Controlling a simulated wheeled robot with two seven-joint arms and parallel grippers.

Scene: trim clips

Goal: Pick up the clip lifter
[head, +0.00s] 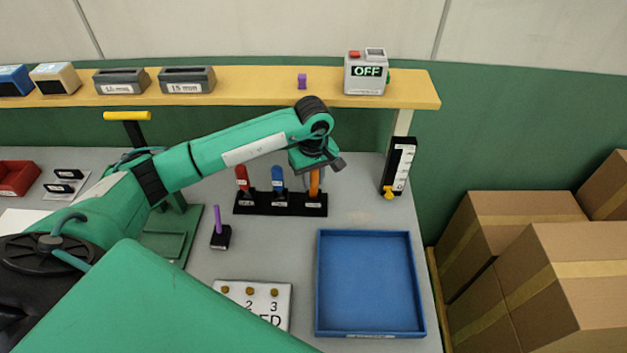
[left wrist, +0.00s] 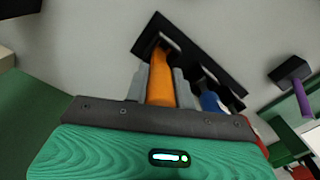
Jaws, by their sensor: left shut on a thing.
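A black rack (head: 270,209) on the table holds upright tools with a red handle (head: 242,180), a blue handle (head: 278,179) and an orange handle (head: 314,184). Their labels are too small to read, so I cannot tell by name which is the clip lifter. My left gripper (head: 314,172) is over the right end of the rack. In the left wrist view its two grey fingers are shut on the orange handle (left wrist: 160,78), one on each side. The tool's lower end still stands at the rack. The blue handle (left wrist: 211,103) is beside the fingers. My right gripper is out of view.
A purple-handled tool (head: 218,221) stands in its own small block. An empty blue tray (head: 418,285) lies at the right, and a numbered board (head: 284,292) at the front. A black upright holder (head: 399,166) stands behind the tray. A yellow shelf (head: 240,88) runs above the back.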

